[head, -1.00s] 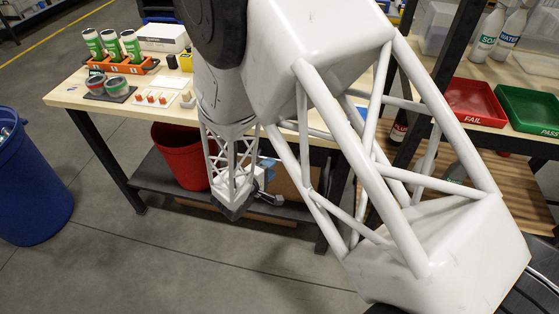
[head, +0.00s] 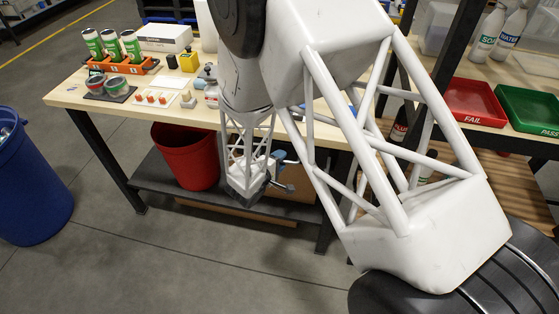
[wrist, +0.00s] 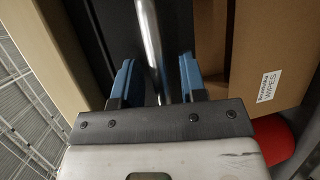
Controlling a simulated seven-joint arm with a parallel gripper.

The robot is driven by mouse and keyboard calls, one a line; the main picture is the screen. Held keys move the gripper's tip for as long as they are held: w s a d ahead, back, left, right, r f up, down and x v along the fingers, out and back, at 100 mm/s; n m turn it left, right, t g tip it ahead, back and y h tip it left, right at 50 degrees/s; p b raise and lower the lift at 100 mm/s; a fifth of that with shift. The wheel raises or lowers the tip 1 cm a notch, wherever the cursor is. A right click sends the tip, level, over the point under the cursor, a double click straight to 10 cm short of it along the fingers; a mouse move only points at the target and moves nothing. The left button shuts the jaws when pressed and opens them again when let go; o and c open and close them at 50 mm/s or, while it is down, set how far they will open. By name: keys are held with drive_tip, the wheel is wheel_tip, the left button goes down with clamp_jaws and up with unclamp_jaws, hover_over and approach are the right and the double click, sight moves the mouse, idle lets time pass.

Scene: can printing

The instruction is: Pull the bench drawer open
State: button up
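In the wrist view, a long silver bar handle (wrist: 149,38) runs down between the two blue fingers of my gripper (wrist: 156,78). My gripper is open, with a finger on each side of the bar and visible gaps between. The dark surface (wrist: 90,35) behind the bar appears to be the drawer front; its edges are partly hidden. In the head view, my gripper (head: 284,172) is below the bench top (head: 150,110), its blue fingers spread. My arm hides the drawer and handle there.
A red bin (head: 185,165) stands on the dark lower shelf (head: 160,185), left of my gripper. A cardboard box labelled wipes (wrist: 265,50) is right of the handle in the wrist view. A blue bin (head: 35,185) stands on the floor at left. Open floor lies in front.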

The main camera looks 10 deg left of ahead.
clamp_jaws()
drive_tip(key=shift+s, duration=0.15)
drive_tip(key=s, duration=2)
drive_tip(key=shift+s, duration=0.35)
unclamp_jaws()
drive_tip(key=shift+s, duration=0.15)
drive_tip(key=v, duration=0.7)
drive_tip(key=shift+s+a, duration=0.15)
drive_tip(key=shift+s, duration=0.1)
